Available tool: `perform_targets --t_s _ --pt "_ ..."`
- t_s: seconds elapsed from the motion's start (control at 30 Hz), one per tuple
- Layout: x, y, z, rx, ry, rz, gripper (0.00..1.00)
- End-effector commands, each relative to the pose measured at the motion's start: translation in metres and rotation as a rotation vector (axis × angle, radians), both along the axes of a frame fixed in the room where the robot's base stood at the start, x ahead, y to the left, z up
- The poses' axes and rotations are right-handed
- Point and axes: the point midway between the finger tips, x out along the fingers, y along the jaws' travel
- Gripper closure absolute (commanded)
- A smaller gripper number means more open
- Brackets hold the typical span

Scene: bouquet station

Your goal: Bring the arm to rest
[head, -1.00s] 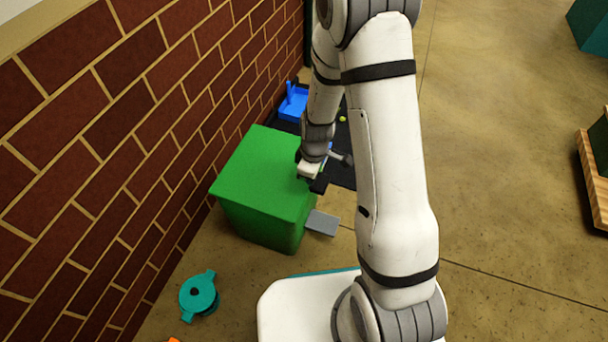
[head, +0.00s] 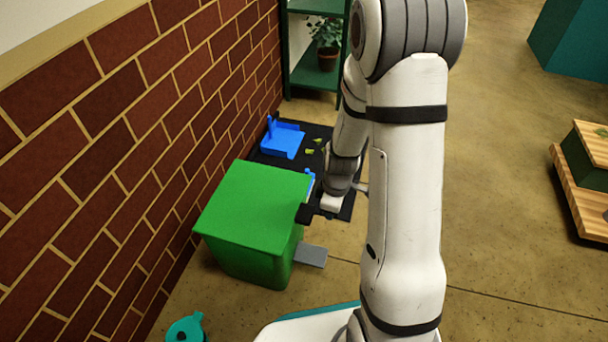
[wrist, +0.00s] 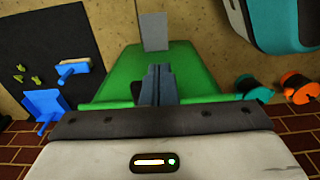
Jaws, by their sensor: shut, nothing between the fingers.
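My gripper (head: 306,214) is at the end of my bent arm, beside the upper right edge of the green bin (head: 254,207) in the head view. In the wrist view my gripper's fingers (wrist: 157,72) are together, with nothing between them, in front of the green bin (wrist: 115,80). A grey pedal-like plate (head: 311,256) sticks out low from the bin's side. Part of the gripper is hidden behind my wrist in the head view.
A black mat (head: 317,133) holds a blue tray (head: 283,140) and small green pieces. A green shelf (head: 316,77) with a potted plant stands behind. The brick wall (head: 120,140) runs along the left. Open floor (head: 495,200) lies to the right.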

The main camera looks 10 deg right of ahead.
Motion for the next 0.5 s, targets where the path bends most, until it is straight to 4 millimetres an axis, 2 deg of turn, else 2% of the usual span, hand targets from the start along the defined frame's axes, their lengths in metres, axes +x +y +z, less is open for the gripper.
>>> perform_targets --t_s 0.17,0.27,0.37,0.47,0.5 --pt "0.000 0.001 0.001 0.000 0.000 0.004 1.00" --pt "0.000 0.002 0.012 0.001 -0.003 -0.005 1.00" --pt "0.000 0.003 0.047 0.002 -0.014 -0.045 1.00" --pt "-0.002 0.005 0.102 0.006 -0.028 -0.118 1.00" --pt "-0.004 0.006 0.127 0.008 -0.032 -0.154 1.00"
